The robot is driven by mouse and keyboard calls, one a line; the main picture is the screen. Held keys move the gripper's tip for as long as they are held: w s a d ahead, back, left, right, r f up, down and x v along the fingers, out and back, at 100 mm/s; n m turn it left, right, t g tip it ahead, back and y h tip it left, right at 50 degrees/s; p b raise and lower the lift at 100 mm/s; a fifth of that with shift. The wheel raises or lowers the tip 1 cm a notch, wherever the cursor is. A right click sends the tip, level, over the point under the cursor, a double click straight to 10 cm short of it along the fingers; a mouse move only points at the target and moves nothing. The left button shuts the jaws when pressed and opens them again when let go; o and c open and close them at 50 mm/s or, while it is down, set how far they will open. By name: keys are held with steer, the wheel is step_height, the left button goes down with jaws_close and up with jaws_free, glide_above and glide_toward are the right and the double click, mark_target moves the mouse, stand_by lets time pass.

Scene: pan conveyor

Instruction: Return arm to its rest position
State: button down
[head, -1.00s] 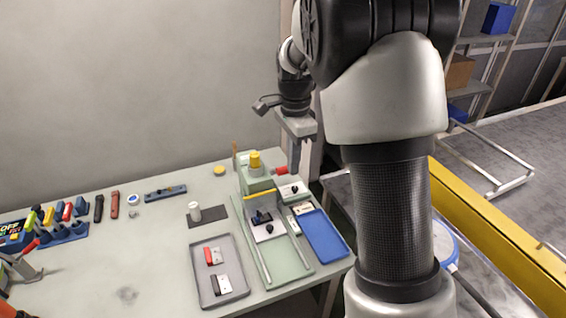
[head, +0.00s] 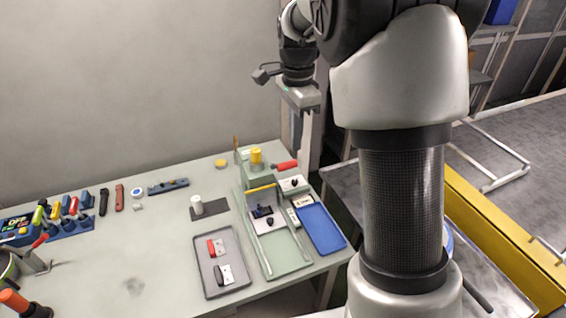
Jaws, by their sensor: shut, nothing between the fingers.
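My gripper (head: 298,118) hangs at the end of my arm, above and behind the right back corner of the workbench (head: 150,235) in the picture. Its fingers point down and look shut, with nothing held. It is clear of the green fixture (head: 275,262) with the yellow knob (head: 256,157) and red handle (head: 285,165) below it. My arm fills the right centre of the view and hides part of the room behind it.
A grey tray (head: 205,284) with a red and a black part and a blue tray (head: 331,243) lie by the fixture. Several tools stand at the left. The conveyor's yellow rail (head: 500,232) runs at the right. Shelving (head: 482,75) stands behind my arm.

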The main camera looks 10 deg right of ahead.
steer(key=s+r+n+t, duration=0.3)
steer(key=s+r+n, duration=0.55)
steer(key=s, duration=0.35)
steer(key=s+n+t, duration=0.2)
steer(key=s+n, duration=0.5)
steer(key=s, duration=0.5)
steer(key=shift+s+a+f+t, duration=0.2)
steer(key=shift+a+f+t, duration=0.1)
steer(key=shift+a, duration=0.15)
